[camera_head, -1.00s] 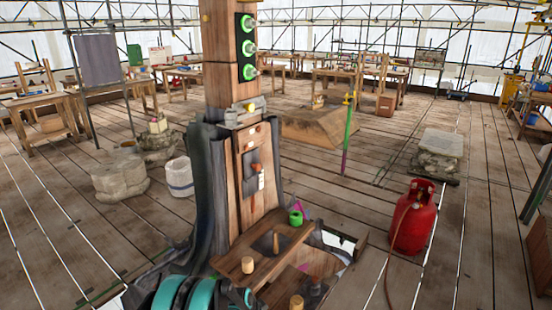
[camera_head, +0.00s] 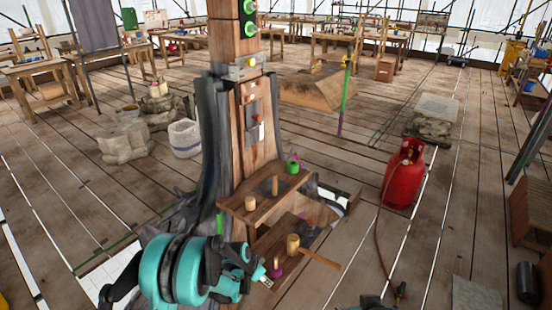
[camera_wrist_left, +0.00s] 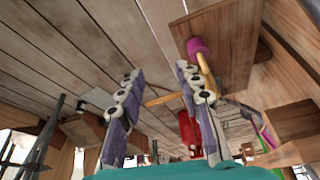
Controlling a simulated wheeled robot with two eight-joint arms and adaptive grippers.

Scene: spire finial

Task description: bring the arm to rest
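My left gripper (camera_head: 262,272), on its teal and black arm, is at the lower middle of the head view, close to the lower wooden shelf. In the left wrist view its two grey-purple fingers (camera_wrist_left: 158,73) stand apart with nothing between them. The wooden post (camera_head: 238,130) with shelves stands just beyond the gripper. My right gripper is not clearly in view.
The upper shelf (camera_head: 265,197) holds pegs and a green item (camera_head: 292,164). A red gas cylinder (camera_head: 404,173) stands right, its hose crossing the floor to a dark fitting (camera_head: 400,291). Stone blocks (camera_head: 125,141) and a pale bucket (camera_head: 185,138) stand left. Floor between post and cylinder is mostly clear.

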